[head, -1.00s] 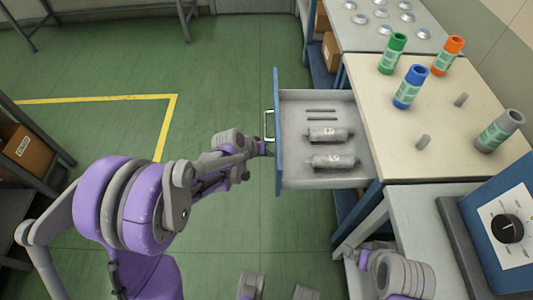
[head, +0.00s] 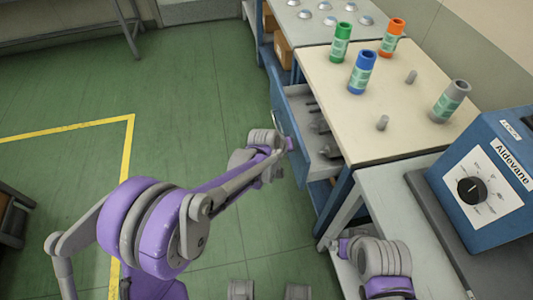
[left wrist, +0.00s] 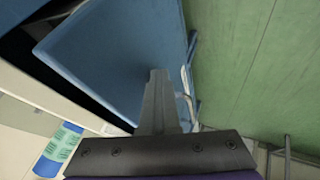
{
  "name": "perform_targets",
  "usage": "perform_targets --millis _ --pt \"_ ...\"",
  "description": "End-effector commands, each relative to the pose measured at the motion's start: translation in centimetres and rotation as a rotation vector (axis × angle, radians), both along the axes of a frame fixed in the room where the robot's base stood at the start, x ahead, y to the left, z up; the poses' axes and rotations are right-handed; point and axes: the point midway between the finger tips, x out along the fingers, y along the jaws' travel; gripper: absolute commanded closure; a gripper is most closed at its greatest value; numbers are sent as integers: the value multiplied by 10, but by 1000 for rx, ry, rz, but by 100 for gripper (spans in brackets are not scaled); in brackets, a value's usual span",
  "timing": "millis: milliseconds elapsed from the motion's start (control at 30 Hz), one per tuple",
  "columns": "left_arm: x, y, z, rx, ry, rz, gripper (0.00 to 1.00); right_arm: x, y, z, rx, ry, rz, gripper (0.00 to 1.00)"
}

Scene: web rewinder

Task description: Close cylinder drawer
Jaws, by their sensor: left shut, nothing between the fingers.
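The cylinder drawer (head: 301,99) is partly open under the cream worktop, with grey cylinders (head: 319,127) inside, partly hidden by the worktop. Its blue front (head: 286,122) faces left; the front (left wrist: 120,50) and metal handle (left wrist: 187,85) also show in the left wrist view. My left gripper (head: 289,144) is shut and empty at the drawer front. In the left wrist view its closed fingers (left wrist: 158,75) lie over the blue front, beside the handle; contact is not clear. My right gripper (head: 338,246) is low by the grey bench, its jaws too small to judge.
The cream worktop (head: 400,118) carries green, blue, orange and grey tubes and two small pegs. A blue control box (head: 490,180) with a black dial stands on the grey bench at right. The green floor (head: 190,90) left of the drawer is clear.

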Motion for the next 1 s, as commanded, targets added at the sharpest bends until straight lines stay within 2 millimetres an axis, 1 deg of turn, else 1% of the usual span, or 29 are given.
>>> perform_targets --millis 33,100,300,400,533,633,800,1000 --pt "4 -17 0 -1 0 -7 100 0 0 -1 0 0 0 0" --pt "9 -35 0 0 0 -7 100 0 0 -1 0 0 0 0" --pt "21 -77 0 -1 -1 -4 100 0 0 -1 0 0 0 0" --pt "26 -94 0 -1 0 -3 100 0 0 -1 0 0 0 0" --pt "31 -109 0 0 -1 -1 100 0 0 -1 0 0 0 0" --pt "33 -116 0 0 -1 -1 100 0 0 -1 0 0 0 0" --pt "35 -122 0 -1 -1 0 100 0 0 -1 0 0 0 0" --pt "36 -124 1 -3 -3 0 100 0 0 -1 0 0 0 0"
